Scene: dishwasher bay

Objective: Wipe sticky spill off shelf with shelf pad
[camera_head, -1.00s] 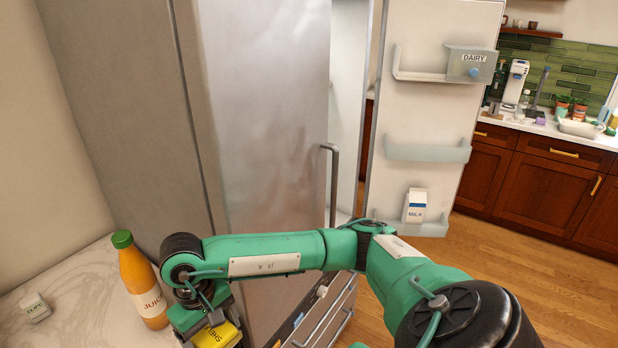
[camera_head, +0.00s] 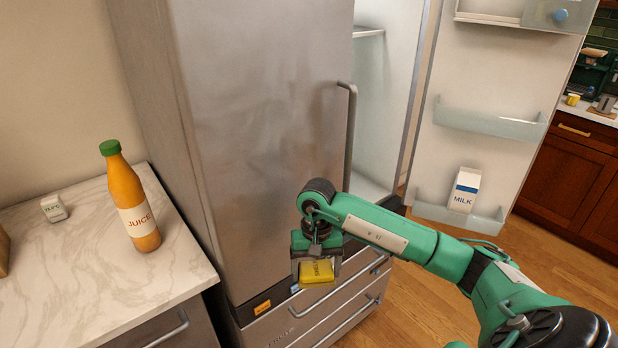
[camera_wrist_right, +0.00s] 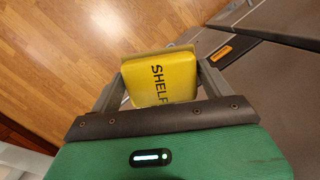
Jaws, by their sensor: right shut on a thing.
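My right gripper (camera_head: 317,268) is shut on a yellow shelf pad (camera_head: 316,272). The pad also shows in the right wrist view (camera_wrist_right: 160,78), between the two fingers, with "SHELF" printed on it. The gripper hangs in front of the fridge's lower drawers, clear of them. Inside the fridge, part of a shelf (camera_head: 369,32) shows through the opening at the right. No spill is visible; most of the interior is hidden behind the closed left door. My left gripper is not in view.
The closed fridge door (camera_head: 265,130) has a vertical handle (camera_head: 350,140). The open door (camera_head: 490,80) at the right holds a milk carton (camera_head: 464,189) in its low bin. A juice bottle (camera_head: 130,200) and small white box (camera_head: 54,208) stand on the marble counter (camera_head: 90,270).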

